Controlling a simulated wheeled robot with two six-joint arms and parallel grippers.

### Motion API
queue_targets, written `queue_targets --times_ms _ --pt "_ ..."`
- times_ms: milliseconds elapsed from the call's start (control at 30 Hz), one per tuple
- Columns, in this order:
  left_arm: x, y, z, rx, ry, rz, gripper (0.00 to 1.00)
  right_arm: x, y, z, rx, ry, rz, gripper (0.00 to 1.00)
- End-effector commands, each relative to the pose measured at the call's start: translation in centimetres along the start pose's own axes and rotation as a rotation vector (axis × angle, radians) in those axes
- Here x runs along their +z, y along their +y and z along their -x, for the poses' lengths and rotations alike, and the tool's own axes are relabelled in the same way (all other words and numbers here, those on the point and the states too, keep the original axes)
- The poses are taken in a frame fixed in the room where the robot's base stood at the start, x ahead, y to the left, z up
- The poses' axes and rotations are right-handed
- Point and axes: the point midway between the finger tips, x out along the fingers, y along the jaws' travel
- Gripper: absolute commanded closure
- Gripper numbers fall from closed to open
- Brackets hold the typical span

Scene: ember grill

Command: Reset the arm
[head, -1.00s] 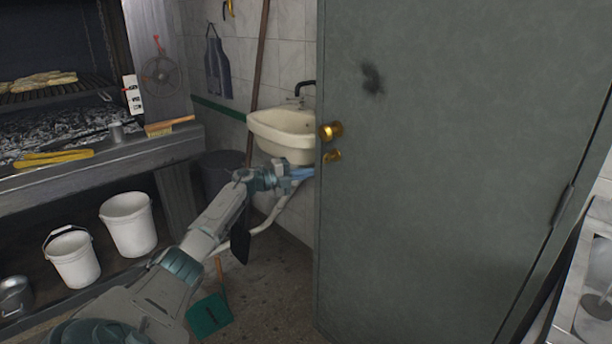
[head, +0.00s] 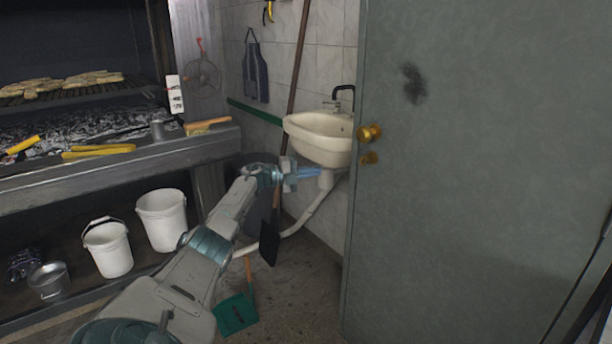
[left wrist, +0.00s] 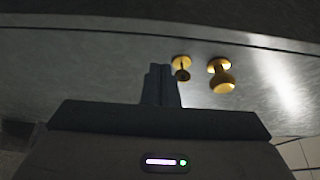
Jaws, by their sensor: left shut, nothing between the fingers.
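My left arm reaches in from the bottom left of the head view. Its gripper (head: 312,172) is shut and empty, in front of the wall below the sink and left of the door's edge. In the left wrist view the shut fingers (left wrist: 161,84) point toward the grey door (left wrist: 90,60), with the brass knob (left wrist: 221,78) and a smaller brass fitting (left wrist: 181,66) to their right. In the head view the grey door (head: 480,170) fills the right side, and its brass knob (head: 369,132) is near its left edge. The gripper appears apart from the knob. My right gripper is not in view.
A cream sink (head: 320,138) hangs on the tiled wall. The grill counter (head: 100,172) stands at the left, with white buckets (head: 162,220) on its lower shelf. A green dustpan (head: 236,314) lies on the floor near my left arm. A dark bin (head: 250,205) stands behind the arm.

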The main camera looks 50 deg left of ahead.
Motion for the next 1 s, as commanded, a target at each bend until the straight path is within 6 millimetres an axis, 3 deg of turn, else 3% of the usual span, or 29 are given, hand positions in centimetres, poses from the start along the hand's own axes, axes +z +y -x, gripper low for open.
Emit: queue_targets --times_ms 300,733,867,967,1000 --pt "1.9 0.0 1.3 -0.001 -0.001 -0.002 1.00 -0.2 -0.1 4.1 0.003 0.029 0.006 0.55" --pt "1.8 0.6 1.0 0.001 -0.006 0.010 1.00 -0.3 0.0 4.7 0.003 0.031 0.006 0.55" --pt "0.7 4.3 -1.3 -0.006 -0.053 0.073 1.00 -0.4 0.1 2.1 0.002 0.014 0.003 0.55" --pt "-1.2 9.9 -3.6 -0.010 -0.133 0.173 1.00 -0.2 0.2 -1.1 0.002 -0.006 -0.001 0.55" --pt "-2.2 12.6 -4.3 -0.009 -0.175 0.223 1.00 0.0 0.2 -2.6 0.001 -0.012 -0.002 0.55"
